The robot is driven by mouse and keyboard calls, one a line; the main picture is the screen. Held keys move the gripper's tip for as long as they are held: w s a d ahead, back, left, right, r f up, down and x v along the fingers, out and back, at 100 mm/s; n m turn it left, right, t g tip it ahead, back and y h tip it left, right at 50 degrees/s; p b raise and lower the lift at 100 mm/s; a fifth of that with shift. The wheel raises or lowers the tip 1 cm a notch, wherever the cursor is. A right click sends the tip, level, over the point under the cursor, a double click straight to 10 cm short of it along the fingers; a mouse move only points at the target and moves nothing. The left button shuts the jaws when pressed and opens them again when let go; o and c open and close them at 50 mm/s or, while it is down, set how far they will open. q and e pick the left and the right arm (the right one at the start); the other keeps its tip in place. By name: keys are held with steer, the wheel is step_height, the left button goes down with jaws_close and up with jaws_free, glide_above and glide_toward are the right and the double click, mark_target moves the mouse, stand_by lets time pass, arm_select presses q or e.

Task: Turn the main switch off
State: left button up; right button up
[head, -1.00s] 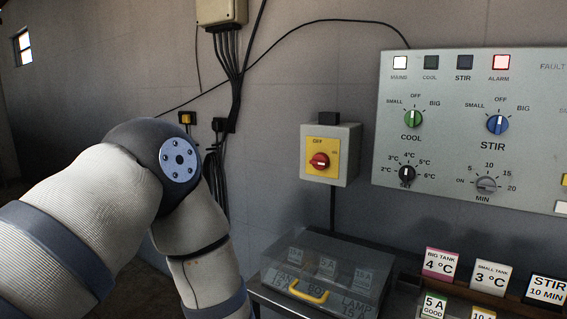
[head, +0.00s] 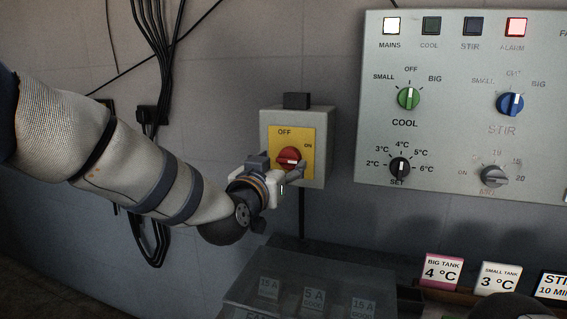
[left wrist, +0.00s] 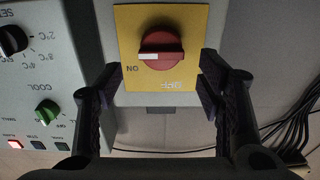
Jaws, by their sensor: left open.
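The main switch is a red rotary knob (head: 289,155) on a yellow plate (head: 309,162), on a grey wall box (head: 324,150). OFF is marked above the knob and ON to its upper right in the head view. My left gripper (head: 277,170) is open just in front of the knob and partly hides it. In the left wrist view, which looks upside down, the knob (left wrist: 161,47) lies ahead between the two open fingers (left wrist: 160,92), apart from both. Its white mark is on the side towards ON.
A control panel (head: 455,55) with green, blue, black and grey knobs is right of the box; its MAINS lamp (head: 391,26) and red ALARM lamp (head: 516,27) are lit. A clear-lidded fuse box (head: 330,265) and label cards stand below. Cables (head: 165,50) hang at left.

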mark_target(287, 159)
arm_select(q)
steer(key=x, duration=0.3)
steer(key=shift+w+f, duration=0.15)
steer(key=shift+f, duration=0.15)
steer(key=shift+w+d+r+b, duration=0.2)
steer(key=shift+w+r+b, duration=0.1)
steer(key=shift+w, duration=0.2)
arm_select(e)
steer(key=shift+s+f, duration=0.4)
steer(key=shift+f, duration=0.1)
arm_select(q)
steer(key=shift+c, duration=0.5)
steer(key=c, duration=1)
steer(key=shift+c, duration=0.2)
